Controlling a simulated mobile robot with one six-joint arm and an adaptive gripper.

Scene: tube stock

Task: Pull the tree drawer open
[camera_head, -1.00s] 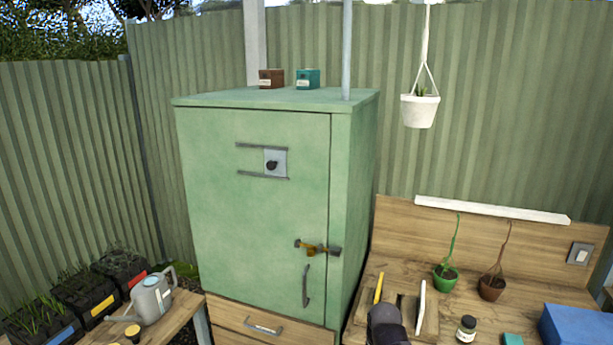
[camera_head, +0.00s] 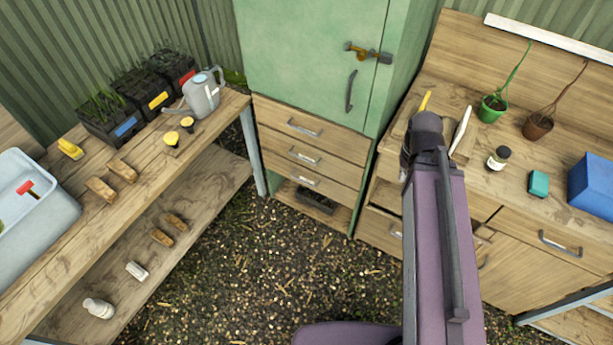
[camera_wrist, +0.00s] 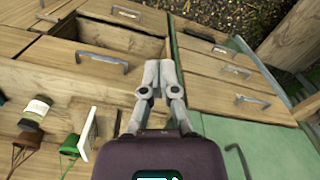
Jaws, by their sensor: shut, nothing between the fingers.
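No tree mark can be made out on any drawer. The green cabinet (camera_head: 310,60) has a stack of wooden drawers below its door: a top drawer (camera_head: 290,115), a middle drawer (camera_head: 285,148) and a low drawer (camera_head: 275,165), each with a grey bar handle. They look closed. These drawer fronts also show at the right of the wrist view (camera_wrist: 205,85). My gripper (camera_wrist: 160,65) is shut and empty, between the cabinet drawers and the bench drawers. In the head view my arm hides it.
The right bench has a closed drawer (camera_head: 540,235) and, nearer the cabinet, a dark drawer opening (camera_wrist: 115,42) with its front pulled out. Pots and a blue box (camera_head: 595,185) stand on the bench. A left bench (camera_head: 120,215) holds trays and a watering can. Gravel floor lies between.

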